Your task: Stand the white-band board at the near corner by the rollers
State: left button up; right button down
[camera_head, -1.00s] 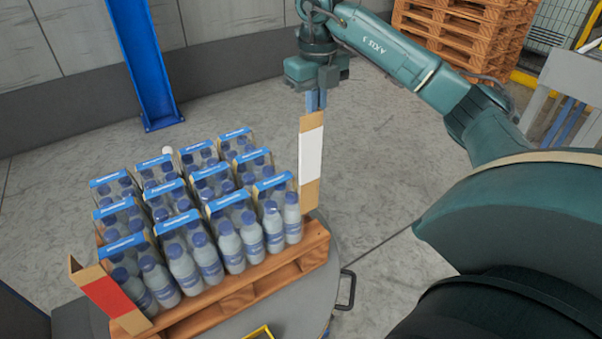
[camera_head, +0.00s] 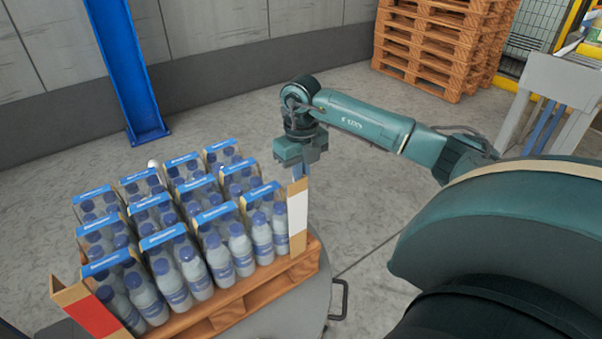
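The white-band board (camera_head: 298,217) is a tall narrow brown cardboard strip with a wide white band. It stands about upright at the right corner of the loaded pallet (camera_head: 262,286), close beside the last bottles. Its lower end is at about the height of the pallet's top; I cannot tell whether it touches. My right gripper (camera_head: 300,172) is above it, pointing down, with its fingers at the board's top edge and seemingly shut on it. The bottle packs (camera_head: 205,215) with blue top strips fill the pallet. My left gripper is not in view.
A red-band board (camera_head: 88,310) stands at the pallet's lower left corner. The pallet rests on a grey round base (camera_head: 312,297) with a black handle (camera_head: 340,300). A blue post (camera_head: 128,70) and stacked empty pallets (camera_head: 440,45) stand behind. Floor between is clear.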

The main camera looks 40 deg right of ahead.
jog(key=shift+f, duration=0.1)
jog(key=c, duration=1.6)
grip_release()
